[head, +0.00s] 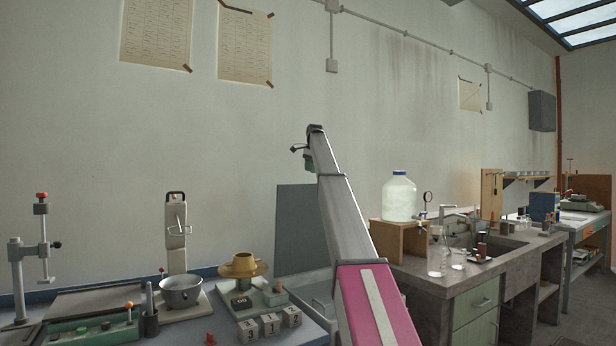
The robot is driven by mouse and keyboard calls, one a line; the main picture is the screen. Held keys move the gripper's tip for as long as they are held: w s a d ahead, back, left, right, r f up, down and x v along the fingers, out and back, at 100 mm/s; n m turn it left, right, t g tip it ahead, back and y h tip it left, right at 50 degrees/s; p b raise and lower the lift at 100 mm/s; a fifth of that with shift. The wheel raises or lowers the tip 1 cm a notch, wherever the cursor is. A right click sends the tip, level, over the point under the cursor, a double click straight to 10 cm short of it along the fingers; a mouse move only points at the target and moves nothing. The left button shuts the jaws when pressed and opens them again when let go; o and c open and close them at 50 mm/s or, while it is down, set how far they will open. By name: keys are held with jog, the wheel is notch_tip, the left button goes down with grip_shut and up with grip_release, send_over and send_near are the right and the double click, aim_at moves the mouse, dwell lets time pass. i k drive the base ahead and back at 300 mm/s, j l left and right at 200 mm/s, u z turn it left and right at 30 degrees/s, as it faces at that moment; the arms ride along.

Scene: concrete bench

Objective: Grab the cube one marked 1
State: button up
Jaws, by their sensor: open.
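The cube marked 1 (270,325) is a small pale block with a dark numeral, near the front of the bench in the head view. It stands between the cube marked 3 (247,331) on its left and the cube marked 2 (292,317) on its right, close to both. My arm rises from the bottom, right of the cubes. My gripper (301,151) shows small and dark at the arm's far tip, high above the cubes against the wall. It is open, with nothing seen in it; its fingers are hard to make out.
Behind the cubes stands a device with a yellow-brown dish (243,266). A metal bowl (181,290) sits on a scale to the left. A small red knob-like piece (209,339) is left of the cubes. A sink bench with a large jug (399,196) stands right.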

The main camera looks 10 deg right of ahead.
aim_at(270, 323)
jog(key=k+l, duration=0.25)
jog(key=k, duration=0.2)
jog(key=k+l, duration=0.25)
jog(key=k, duration=0.25)
